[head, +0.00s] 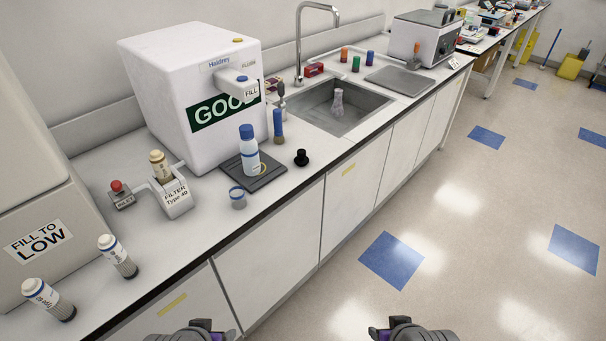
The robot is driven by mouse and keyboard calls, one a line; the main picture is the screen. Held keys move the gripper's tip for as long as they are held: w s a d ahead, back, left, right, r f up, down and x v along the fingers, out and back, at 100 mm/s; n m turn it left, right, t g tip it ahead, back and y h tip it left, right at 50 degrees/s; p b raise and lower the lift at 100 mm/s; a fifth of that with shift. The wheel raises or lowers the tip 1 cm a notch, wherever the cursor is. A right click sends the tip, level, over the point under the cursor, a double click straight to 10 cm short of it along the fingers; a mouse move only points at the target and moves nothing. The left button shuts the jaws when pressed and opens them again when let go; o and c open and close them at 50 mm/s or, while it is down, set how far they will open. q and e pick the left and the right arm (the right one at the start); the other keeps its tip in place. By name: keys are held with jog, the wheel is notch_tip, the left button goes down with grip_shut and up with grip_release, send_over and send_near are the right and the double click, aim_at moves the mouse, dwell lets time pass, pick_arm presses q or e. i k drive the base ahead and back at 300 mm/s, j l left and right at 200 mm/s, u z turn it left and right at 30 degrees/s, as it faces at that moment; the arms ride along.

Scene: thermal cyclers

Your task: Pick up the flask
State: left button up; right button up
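A pale, translucent flask-like vessel with a narrow neck (338,103) stands in the sink basin, far from both grippers. A white bottle with a blue cap (249,151) stands on a dark square pad (267,179) in front of the large white machine. My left gripper (196,332) and my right gripper (402,331) show at the bottom edge, in front of the counter and cut off by the frame. Neither touches anything visible. Their fingertips are not clear.
A small blue-rimmed jar (238,198) stands near the counter's front edge. The white machine (195,90), filter stand (173,192) and metal faucet (299,50) rise from the counter. The floor at right is clear.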

aim_at(337, 110)
jog(key=i+l+u, duration=0.1)
jog(key=u, duration=0.3)
jog(key=l+u, duration=0.1)
jog(key=u, duration=0.3)
jog(key=i+l+u, duration=0.1)
jog(key=u, duration=0.3)
jog(key=l+u, duration=0.35)
jog(key=l, duration=0.15)
jog(key=l+u, duration=0.3)
jog(key=l, duration=0.25)
jog(key=l+u, duration=0.2)
jog(key=l, duration=0.9)
jog(key=k, duration=0.05)
